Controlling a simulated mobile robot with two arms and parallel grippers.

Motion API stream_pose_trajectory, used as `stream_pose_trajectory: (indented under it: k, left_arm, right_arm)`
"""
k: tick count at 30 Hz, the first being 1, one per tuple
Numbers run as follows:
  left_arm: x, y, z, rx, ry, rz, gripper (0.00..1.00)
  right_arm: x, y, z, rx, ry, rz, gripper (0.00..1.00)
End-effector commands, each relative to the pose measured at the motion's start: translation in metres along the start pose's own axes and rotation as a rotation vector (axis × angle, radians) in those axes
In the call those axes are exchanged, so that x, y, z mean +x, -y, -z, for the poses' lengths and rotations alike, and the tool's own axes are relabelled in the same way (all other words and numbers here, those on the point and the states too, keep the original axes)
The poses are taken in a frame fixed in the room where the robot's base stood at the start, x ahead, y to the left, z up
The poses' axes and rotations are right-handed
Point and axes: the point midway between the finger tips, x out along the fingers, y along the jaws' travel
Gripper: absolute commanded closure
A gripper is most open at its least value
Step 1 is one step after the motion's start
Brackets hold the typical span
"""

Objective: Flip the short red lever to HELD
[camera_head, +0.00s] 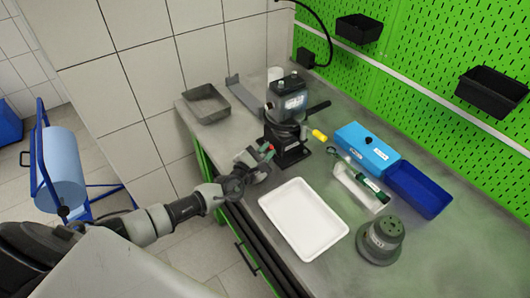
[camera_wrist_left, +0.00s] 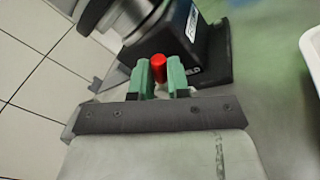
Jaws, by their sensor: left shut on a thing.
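The short red lever shows as a red knob (camera_wrist_left: 158,62) between the green-tipped fingers of my left gripper (camera_wrist_left: 159,78) in the left wrist view. The fingers are shut on it. It sits at the side of the pump testbench's dark base (camera_wrist_left: 215,55), where a label ending in "ELD" is partly visible. In the head view my left gripper (camera_head: 264,154) reaches in from the left to the near left side of the pump (camera_head: 287,105). A red spot shows at its fingertips there. The lever's root is hidden. My right gripper is not in view.
A white tray (camera_head: 265,203) lies in front of the pump. A yellow-tipped handle (camera_head: 319,135), a blue case (camera_head: 362,143), a blue bin (camera_head: 421,203) and a round grey device (camera_head: 380,239) are to the right. A grey metal tray (camera_head: 229,103) is behind left.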

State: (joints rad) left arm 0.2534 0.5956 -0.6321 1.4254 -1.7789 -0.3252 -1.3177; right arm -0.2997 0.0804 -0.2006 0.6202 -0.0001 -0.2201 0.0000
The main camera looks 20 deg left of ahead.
Motion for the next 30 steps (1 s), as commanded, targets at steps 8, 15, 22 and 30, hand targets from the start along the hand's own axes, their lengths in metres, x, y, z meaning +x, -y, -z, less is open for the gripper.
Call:
stream_pose_trajectory:
  k: [8,15,22,30]
  left_arm:
    - [-0.0005,0.0022,0.0003,0.057,0.016,-0.01,1.0]
    - [-0.0006,0.0023,0.0,0.064,0.017,-0.01,1.0]
    - [-0.0006,0.0025,0.0002,0.063,0.017,-0.009,0.74]
    - [-0.0006,0.0024,0.0003,0.06,0.016,-0.009,0.58]
  right_arm:
    - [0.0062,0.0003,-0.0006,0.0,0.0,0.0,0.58]
    - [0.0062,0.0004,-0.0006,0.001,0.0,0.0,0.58]
    - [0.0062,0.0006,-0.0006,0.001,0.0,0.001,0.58]
    - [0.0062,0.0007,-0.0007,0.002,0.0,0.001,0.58]
